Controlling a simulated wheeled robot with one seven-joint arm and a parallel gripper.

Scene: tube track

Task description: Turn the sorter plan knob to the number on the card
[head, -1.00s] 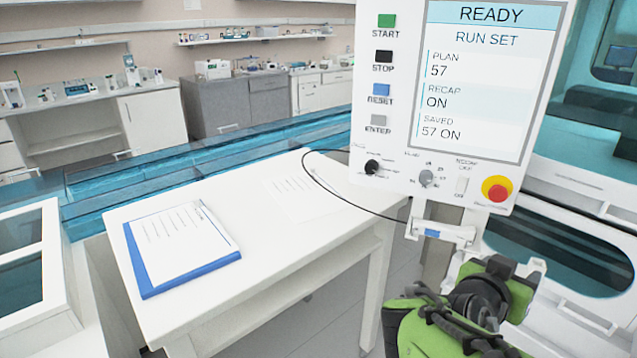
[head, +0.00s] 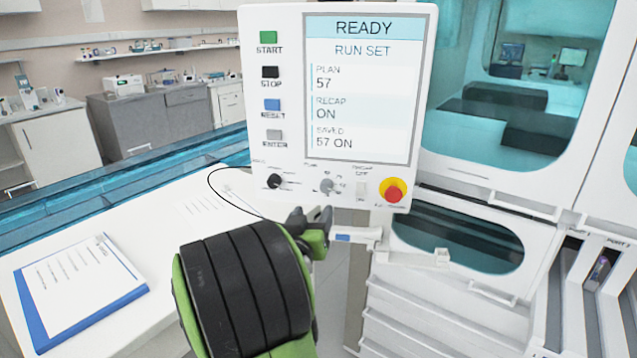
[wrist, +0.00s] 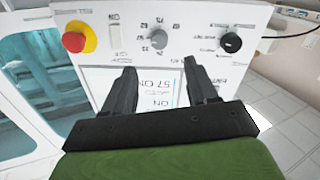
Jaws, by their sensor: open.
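The white control panel (head: 345,192) stands upright with a lit screen (head: 362,90) reading READY, PLAN 57, RECAP ON, SAVED 57 ON. Below the screen is a grey knob (head: 327,186) with small markings around it; it also shows in the wrist view (wrist: 158,39). A black knob (head: 274,181) sits to its left; in the upside-down wrist view it is at right (wrist: 231,42). My gripper (head: 311,217) is open and empty, just below the panel's lower edge. In the wrist view its fingers (wrist: 159,70) point toward the grey knob, apart from it. I cannot tell which paper is the card.
A red stop button (head: 393,191) is right of the knobs. START, STOP, RESET and ENTER buttons (head: 271,86) line the panel's left side. A blue clipboard (head: 75,318) with a printed sheet and a loose sheet (head: 205,207) lie on the white table. A black cable (head: 213,186) loops beside the panel.

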